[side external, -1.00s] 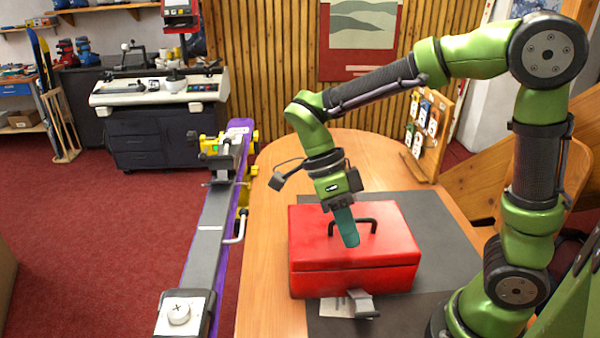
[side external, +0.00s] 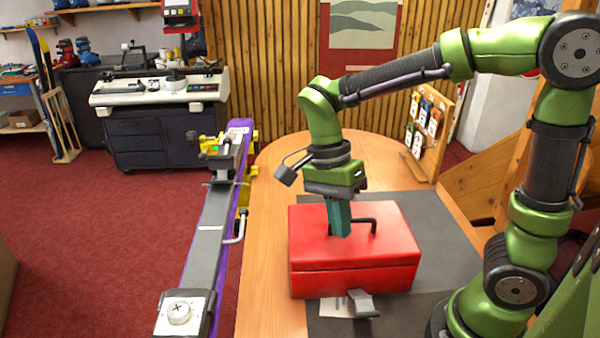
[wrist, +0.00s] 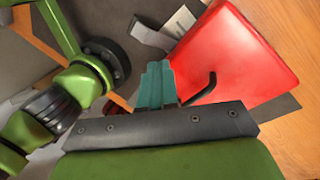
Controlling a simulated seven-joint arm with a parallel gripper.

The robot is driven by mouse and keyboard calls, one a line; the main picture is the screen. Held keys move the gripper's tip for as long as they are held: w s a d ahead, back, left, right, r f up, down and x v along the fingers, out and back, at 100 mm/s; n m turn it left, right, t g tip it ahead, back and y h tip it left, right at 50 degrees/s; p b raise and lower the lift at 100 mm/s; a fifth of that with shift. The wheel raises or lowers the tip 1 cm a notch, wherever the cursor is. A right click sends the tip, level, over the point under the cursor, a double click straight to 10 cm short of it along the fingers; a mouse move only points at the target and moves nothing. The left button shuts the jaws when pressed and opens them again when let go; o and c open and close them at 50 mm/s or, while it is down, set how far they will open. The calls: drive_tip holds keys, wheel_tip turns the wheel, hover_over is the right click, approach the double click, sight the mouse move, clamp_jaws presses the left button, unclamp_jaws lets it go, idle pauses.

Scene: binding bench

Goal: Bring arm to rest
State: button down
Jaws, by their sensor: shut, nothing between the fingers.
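My gripper (side external: 339,232) has teal fingers that are shut with nothing between them. It points down over the lid of the red box, beside its black handle, in the side external view. In the wrist view the shut fingers (wrist: 156,66) show in front of the red box; I cannot tell the exact gap above the lid. My arm is bent, with the forearm reaching left from the elbow at the upper right.
The closed red box (side external: 340,278) stands on a dark mat (side external: 440,240) on the wooden table. A grey metal piece (side external: 362,304) and a paper lie at its front. A ski in a purple-edged bench (side external: 208,228) runs along the left. A card rack (side external: 428,130) stands behind.

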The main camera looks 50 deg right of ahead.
drive_tip(key=s+d+r+n+t, duration=0.1)
drive_tip(key=d+r+n+t, duration=0.1)
drive_tip(key=n+t, duration=0.3)
drive_tip(key=s+d+r+n+t+y, duration=0.1)
drive_tip(key=d+r+n+t, duration=0.1)
drive_tip(key=n+t, duration=0.3)
drive_tip(key=r+n, duration=0.1)
drive_tip(key=n, duration=0.3)
drive_tip(key=shift+s+d+r+t, duration=0.3)
drive_tip(key=shift+s+r, duration=0.05)
drive_tip(key=shift+s, duration=0.05)
